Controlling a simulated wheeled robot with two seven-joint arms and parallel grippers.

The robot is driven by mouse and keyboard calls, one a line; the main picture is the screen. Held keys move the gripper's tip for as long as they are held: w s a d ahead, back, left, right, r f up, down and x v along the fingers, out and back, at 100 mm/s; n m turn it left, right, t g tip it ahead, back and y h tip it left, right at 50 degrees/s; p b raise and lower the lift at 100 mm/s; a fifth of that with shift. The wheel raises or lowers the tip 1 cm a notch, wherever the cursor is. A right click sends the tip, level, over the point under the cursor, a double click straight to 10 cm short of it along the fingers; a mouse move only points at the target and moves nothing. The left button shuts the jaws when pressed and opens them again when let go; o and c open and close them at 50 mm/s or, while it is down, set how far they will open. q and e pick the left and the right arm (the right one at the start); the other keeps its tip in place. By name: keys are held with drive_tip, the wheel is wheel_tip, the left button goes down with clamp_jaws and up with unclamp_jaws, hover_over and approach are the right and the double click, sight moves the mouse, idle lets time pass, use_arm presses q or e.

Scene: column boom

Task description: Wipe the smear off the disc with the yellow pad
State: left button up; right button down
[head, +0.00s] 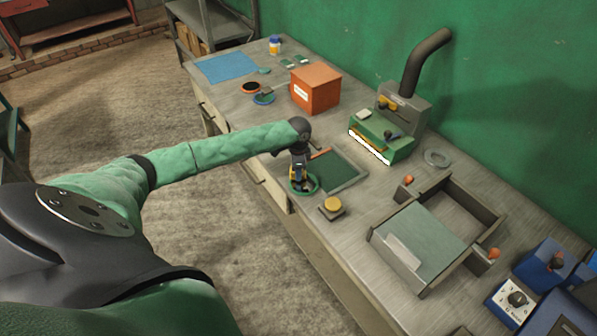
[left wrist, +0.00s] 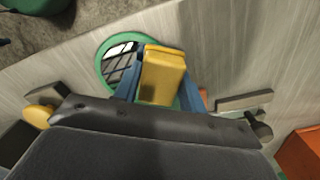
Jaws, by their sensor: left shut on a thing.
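The disc (head: 315,186) has a green rim and lies near the front edge of the workbench. In the left wrist view the disc (left wrist: 104,62) shows a shiny, mirror-like face with dark lines across it, partly hidden behind the pad. My left gripper (head: 298,176) is over the disc and shut on the yellow pad (left wrist: 164,70), which has blue fingers on either side of it. I cannot tell whether the pad touches the disc. No smear can be made out on the visible part of the face. My right gripper is not in view.
A dark green tray (head: 345,186) lies just right of the disc, and a yellow-topped block (head: 332,208) stands nearer the front edge. A blue mat (head: 226,67) lies at the far end.

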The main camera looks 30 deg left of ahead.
use_arm(q)
drive_tip(key=shift+r, duration=2.6)
drive_tip(key=shift+d+r, duration=0.1)
drive_tip(key=shift+r, duration=1.35)
